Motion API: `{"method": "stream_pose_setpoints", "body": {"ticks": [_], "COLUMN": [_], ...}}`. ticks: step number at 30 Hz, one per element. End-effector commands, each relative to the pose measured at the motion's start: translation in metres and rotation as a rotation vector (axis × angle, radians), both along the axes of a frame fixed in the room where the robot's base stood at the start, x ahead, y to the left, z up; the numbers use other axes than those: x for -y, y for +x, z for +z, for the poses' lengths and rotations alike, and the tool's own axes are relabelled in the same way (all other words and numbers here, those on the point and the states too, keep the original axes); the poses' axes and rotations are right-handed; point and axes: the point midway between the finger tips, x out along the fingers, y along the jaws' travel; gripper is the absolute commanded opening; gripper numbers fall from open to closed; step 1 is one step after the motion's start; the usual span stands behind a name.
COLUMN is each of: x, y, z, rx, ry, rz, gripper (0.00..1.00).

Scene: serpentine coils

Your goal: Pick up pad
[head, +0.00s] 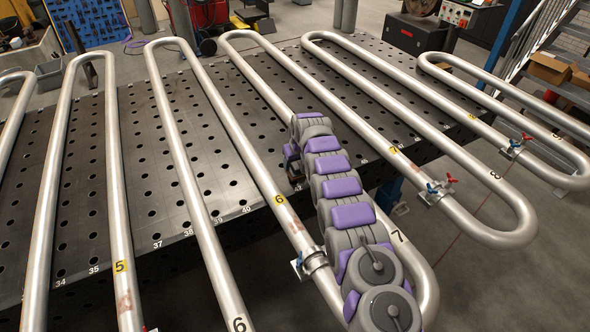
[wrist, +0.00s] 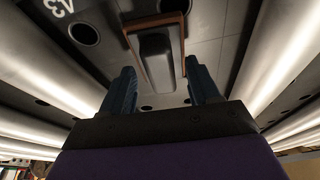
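The likely pad (wrist: 155,62) is a dark grey block on a brown-edged base, lying on the perforated table in the wrist view. My gripper (wrist: 159,66) is open, with its two blue-grey fingers wide apart. The pad shows between and beyond the fingertips, and nothing is held. I cannot tell how far the fingers are from it. In the head view, my grey and purple arm reaches over the table and hides most of the gripper end, and the pad cannot be made out clearly.
Silver serpentine pipes (head: 182,150) run across the perforated black table (head: 140,150). In the wrist view, a pipe lies on the left (wrist: 55,65) and another on the right (wrist: 275,55). Valves with red and blue handles (head: 440,188) sit on the right-hand pipes.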

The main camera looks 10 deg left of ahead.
Motion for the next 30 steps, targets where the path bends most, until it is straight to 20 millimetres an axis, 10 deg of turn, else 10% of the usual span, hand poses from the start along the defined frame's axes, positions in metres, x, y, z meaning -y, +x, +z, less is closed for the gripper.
{"method": "stream_pose_setpoints", "body": {"ticks": [18, 30], "x": [0.0016, 0.0006], "y": [-0.0002, 0.0000], "z": [-0.0002, 0.0081], "rx": [-0.002, 0.000], "ry": [0.001, 0.001], "rz": [0.000, 0.000], "gripper": [0.01, 0.00]}}
